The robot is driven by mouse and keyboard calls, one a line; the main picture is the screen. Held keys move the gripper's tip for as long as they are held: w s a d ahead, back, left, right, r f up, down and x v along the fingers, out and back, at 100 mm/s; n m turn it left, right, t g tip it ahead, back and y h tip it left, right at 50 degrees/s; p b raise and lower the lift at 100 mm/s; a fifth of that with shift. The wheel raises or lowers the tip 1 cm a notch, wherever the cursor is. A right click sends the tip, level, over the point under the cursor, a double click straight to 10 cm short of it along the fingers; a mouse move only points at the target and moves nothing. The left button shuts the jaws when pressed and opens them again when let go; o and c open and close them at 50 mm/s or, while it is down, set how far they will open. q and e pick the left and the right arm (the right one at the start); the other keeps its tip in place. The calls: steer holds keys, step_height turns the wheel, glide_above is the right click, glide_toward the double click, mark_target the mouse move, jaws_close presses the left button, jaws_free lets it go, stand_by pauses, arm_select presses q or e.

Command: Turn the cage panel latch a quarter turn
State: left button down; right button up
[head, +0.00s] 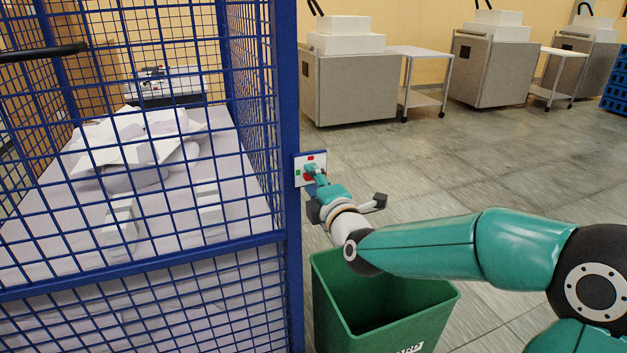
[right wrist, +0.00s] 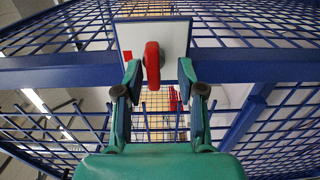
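The latch plate (head: 297,160) is a white panel on the blue cage post in the head view, with a red mark at the top and a green mark at the left. In the right wrist view the plate (right wrist: 172,32) carries a red latch handle (right wrist: 152,66) that stands upright in the picture. My right gripper (head: 311,174) is at the latch. In the right wrist view my right gripper (right wrist: 160,74) has its fingers apart on either side of the handle, with gaps between. The handle sits closer to the left finger. My left gripper is in neither view.
The blue mesh cage (head: 287,100) fills the left, with white material on a pale surface inside. A green bin (head: 385,317) stands below my right forearm. Grey cabinets (head: 352,88) and side tables (head: 420,52) line the back wall. Open floor lies to the right.

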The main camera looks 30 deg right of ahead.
steer(key=shift+d+r, duration=0.1)
steer(key=v, duration=1.2)
